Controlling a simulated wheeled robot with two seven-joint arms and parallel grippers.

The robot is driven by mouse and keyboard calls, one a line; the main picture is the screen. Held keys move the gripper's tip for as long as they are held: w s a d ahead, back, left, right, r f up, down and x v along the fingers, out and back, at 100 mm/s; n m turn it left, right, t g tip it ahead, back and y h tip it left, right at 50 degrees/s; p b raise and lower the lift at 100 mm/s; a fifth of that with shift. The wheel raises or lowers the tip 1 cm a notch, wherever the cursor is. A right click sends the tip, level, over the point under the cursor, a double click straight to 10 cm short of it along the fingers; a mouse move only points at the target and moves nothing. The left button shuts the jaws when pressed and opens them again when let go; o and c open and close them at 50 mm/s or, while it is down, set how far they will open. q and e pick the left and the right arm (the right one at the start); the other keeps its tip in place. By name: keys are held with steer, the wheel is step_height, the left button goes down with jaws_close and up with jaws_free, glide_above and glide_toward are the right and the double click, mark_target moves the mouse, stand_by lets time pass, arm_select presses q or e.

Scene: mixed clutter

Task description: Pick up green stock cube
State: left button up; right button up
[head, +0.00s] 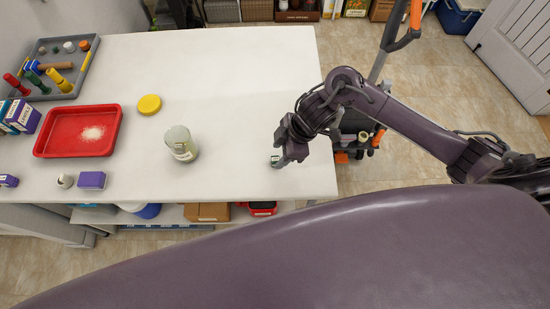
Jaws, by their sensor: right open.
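My right gripper (279,162) is open and points down at the right end of the white table (235,85). A small green and white cube (275,158), which looks like the green stock cube, shows at its fingertips. It is partly hidden by the gripper, and I cannot tell whether the fingers touch it. My left gripper is not in view.
A glass jar (181,143) stands left of my right gripper, with a yellow lid (149,104) behind it. A red tray (76,152) with white powder and a grey tool tray (69,49) are farther left. The table's middle is clear.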

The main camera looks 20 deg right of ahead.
mark_target(276, 159)
steer(key=x, duration=0.3)
steer(key=shift+d, duration=0.2)
steer(key=shift+a+f, duration=0.2)
steer(key=shift+f, duration=0.35)
steer(key=c, duration=0.7)
jaws_close()
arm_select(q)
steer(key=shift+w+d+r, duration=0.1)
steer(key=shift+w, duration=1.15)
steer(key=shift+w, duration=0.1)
arm_select(e)
steer(key=shift+r, duration=0.1)
